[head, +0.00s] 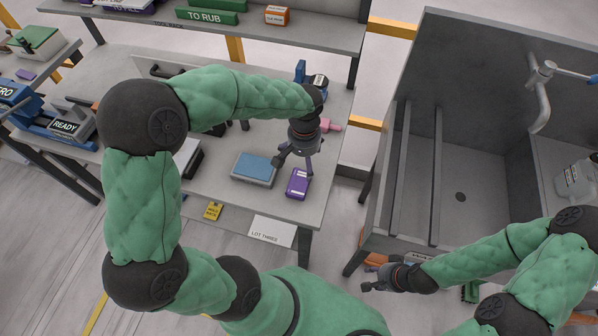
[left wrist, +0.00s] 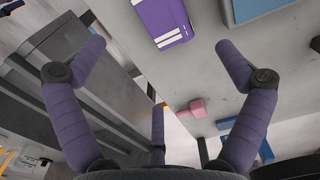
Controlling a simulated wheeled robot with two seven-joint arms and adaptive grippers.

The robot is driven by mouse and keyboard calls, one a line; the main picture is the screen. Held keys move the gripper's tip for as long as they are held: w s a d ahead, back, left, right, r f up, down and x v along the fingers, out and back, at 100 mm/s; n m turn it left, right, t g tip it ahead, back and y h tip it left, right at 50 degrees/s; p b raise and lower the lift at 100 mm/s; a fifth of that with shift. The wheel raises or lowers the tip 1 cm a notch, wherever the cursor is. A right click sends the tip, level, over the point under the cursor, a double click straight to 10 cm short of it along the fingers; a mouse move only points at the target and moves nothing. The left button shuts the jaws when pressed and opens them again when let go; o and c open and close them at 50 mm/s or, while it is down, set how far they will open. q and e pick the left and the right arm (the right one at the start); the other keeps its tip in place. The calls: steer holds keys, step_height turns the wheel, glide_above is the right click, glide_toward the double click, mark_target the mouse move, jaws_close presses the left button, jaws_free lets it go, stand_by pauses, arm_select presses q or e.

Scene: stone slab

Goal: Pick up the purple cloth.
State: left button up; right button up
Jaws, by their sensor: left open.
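The purple cloth (head: 298,183) lies as a small folded block with white marks on the grey table near its right front part. It also shows in the left wrist view (left wrist: 161,18), at the top middle, beyond the fingertips. My left gripper (head: 296,165) hangs over the table just behind the cloth in the head view. In the left wrist view its fingers (left wrist: 162,52) are spread wide with nothing between them. My right gripper (head: 374,284) is low near the front of the sink, away from the cloth; its fingers are too small to judge.
A blue-topped block (head: 254,167) lies left of the cloth. A pink object (head: 330,125) lies behind, near the table's right edge. A "LOT THREE" card (head: 272,231) is at the front edge. A grey sink (head: 470,150) stands right, across a gap.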

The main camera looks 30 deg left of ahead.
arm_select(q)
steer(key=b, duration=0.1)
glide_above(303, 182)
step_height(303, 182, down, 5)
steer(key=shift+w+r, duration=0.1)
steer(key=shift+r, duration=0.1)
steer(key=shift+a+f, duration=0.1)
steer(key=shift+f, duration=0.4)
step_height(303, 182, down, 5)
steer(key=shift+r+b, duration=0.1)
steer(key=shift+b, duration=0.8)
steer(key=shift+c, duration=0.3)
steer(key=c, duration=1)
